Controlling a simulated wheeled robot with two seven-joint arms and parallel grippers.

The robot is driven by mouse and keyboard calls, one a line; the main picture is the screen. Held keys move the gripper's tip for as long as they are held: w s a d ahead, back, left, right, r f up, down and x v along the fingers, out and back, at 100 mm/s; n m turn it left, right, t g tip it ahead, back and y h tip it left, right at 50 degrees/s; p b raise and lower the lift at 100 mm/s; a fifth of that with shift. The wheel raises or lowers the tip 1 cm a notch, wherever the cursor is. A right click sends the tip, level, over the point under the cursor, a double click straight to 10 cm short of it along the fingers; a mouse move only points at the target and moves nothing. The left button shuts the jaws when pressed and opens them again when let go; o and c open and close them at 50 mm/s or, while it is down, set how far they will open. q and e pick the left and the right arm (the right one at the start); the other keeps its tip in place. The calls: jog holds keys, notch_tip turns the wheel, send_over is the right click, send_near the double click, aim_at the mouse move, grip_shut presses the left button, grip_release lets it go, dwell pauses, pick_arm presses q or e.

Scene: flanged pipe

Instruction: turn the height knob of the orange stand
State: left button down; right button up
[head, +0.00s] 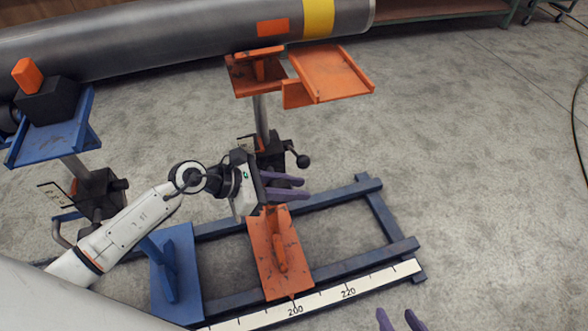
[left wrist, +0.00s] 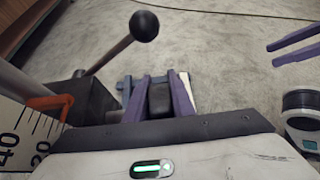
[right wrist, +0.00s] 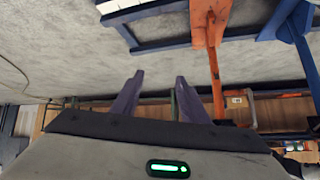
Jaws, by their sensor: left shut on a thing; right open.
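The orange stand has a tilted orange top plate (head: 255,75), a grey post (head: 261,118) and a dark clamp block (head: 268,155). A lever with a black ball end (head: 303,161) sticks out from the block; the ball (left wrist: 145,26) also shows in the left wrist view. My left gripper (head: 285,187) is beside the stand, just below the block in the head view. In the left wrist view its purple fingers are closed on a dark knob (left wrist: 159,99); the head view hides this knob. My right gripper (head: 401,321) is open and empty at the bottom edge, apart from the stand.
A blue stand (head: 60,135) is at left. A large grey pipe (head: 170,38) lies across the back. A blue floor frame (head: 335,194) with a white ruler (head: 325,297) and an orange foot plate (head: 265,262) lies below. Floor at right is clear.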

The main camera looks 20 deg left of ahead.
aim_at(272, 185)
pick_arm(q)
jog(key=shift+f+g+y+p, duration=0.15)
jog(key=shift+g+y+p, duration=0.3)
jog(key=shift+p, duration=0.5)
jog(key=c, duration=1.5)
grip_release()
jog(key=p+v, duration=0.1)
jog(key=v, duration=0.9)
jog(key=shift+s+a, duration=0.1)
jog(key=shift+s, duration=0.05)
